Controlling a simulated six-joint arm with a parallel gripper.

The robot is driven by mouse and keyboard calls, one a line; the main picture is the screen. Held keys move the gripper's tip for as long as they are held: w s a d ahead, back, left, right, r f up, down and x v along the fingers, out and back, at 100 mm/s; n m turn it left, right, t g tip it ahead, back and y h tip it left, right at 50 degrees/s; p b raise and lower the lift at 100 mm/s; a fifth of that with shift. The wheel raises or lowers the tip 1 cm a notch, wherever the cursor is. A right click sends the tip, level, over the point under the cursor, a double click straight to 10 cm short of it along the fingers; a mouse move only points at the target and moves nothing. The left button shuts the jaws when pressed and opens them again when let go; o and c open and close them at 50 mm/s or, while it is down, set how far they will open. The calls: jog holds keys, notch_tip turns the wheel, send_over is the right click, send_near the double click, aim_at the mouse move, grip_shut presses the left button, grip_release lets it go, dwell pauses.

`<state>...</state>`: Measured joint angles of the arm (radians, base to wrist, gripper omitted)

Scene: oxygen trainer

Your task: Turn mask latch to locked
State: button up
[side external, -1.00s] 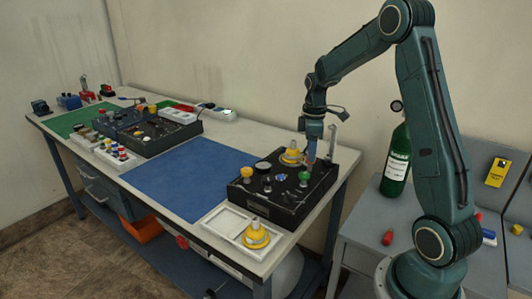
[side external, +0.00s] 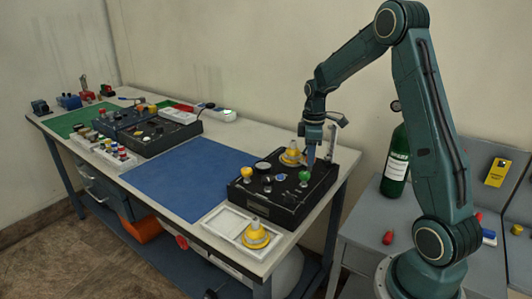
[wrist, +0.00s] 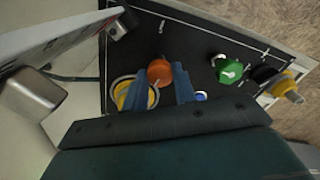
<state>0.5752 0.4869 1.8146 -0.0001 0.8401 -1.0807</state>
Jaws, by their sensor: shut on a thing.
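My gripper (side external: 310,158) is low over the black trainer panel (side external: 263,209), at its back right part. In the wrist view my gripper (wrist: 159,76) has its two blue fingers on either side of an orange knob (wrist: 160,70) and is shut on it. I cannot read a label that marks this knob as the mask latch, nor its turn position. In the side view the fingers hide most of it. A yellow ringed fitting (side external: 291,156) sits beside the fingers, and a green knob (side external: 304,176) stands in front of them.
A metal post (side external: 333,142) stands close behind my gripper. A white tray (side external: 214,220) with a yellow fitting (side external: 256,237) lies in front of the panel. The blue mat (side external: 190,180) is clear. Another panel (side external: 160,135) stands farther left.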

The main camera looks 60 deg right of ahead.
jog(key=shift+m, duration=0.3)
jog(key=o, duration=1)
jog(key=shift+r, duration=0.1)
notch_tip(320, 180, up, 14)
jog(key=shift+a, duration=0.1)
dwell(0.4)
